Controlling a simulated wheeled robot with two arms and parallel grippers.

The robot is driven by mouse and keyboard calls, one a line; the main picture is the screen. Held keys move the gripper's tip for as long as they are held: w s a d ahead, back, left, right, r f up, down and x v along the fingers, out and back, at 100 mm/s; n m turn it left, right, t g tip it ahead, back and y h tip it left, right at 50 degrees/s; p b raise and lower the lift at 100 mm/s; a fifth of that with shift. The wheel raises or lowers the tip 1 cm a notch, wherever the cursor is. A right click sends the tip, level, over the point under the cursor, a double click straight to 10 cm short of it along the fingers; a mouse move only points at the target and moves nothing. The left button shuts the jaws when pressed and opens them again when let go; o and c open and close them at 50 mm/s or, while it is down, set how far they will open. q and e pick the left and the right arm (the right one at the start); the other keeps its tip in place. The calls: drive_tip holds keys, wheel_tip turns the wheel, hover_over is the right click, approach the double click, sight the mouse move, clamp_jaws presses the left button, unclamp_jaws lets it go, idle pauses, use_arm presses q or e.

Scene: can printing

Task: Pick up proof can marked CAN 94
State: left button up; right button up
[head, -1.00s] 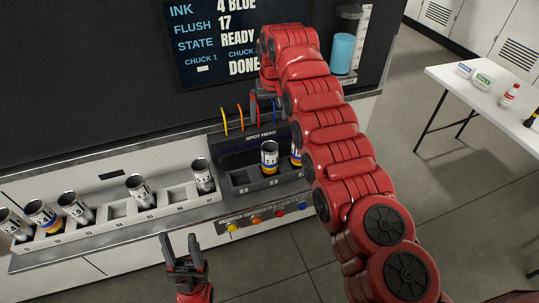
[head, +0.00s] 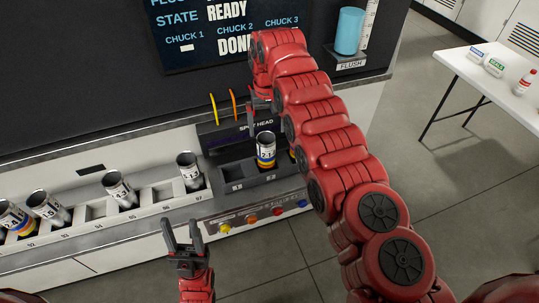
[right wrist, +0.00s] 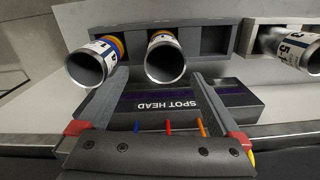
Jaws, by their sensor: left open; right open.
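Several open-topped cans stand tilted in a numbered rack (head: 155,208). They include a can with coloured bands (head: 15,220), a can marked 1.5 (head: 48,208), a can marked 1.3 (head: 118,188) and a can marked 1.1 (head: 190,170). I cannot read CAN 94 on any can. A blue and yellow banded can (head: 265,150) stands in the spot head block; another beside it is mostly hidden by my right arm. My right gripper (right wrist: 159,72) is open and empty above the spot head, its fingers apart near the middle can (right wrist: 165,60). My left gripper (head: 182,225) is open and empty before the rack.
Coloured buttons (head: 250,217) line the front ledge. A display (head: 230,35) hangs behind, beside a blue flush cup (head: 349,31). A white table (head: 470,95) with small items stands at the right. Open floor (head: 260,270) lies in front.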

sight(267, 136)
wheel_tip(267, 136, down, 3)
drive_tip(key=shift+r, duration=0.2)
drive_tip(key=shift+a+f+p, duration=0.1)
drive_tip(key=shift+f+p, duration=0.2)
drive_tip(key=shift+f, duration=0.4)
drive_tip(key=f, duration=0.1)
drive_tip(key=s+f, duration=0.1)
drive_tip(key=f, duration=0.1)
drive_tip(key=shift+a+f+p, duration=0.15)
drive_tip(key=shift+f+p, duration=0.05)
drive_tip(key=shift+p, duration=0.2)
drive_tip(key=shift+w+f, duration=0.15)
drive_tip(key=shift+f, duration=0.2)
drive_tip(key=shift+r, duration=0.1)
drive_tip(key=c, duration=1.3)
drive_tip(key=shift+r, duration=0.1)
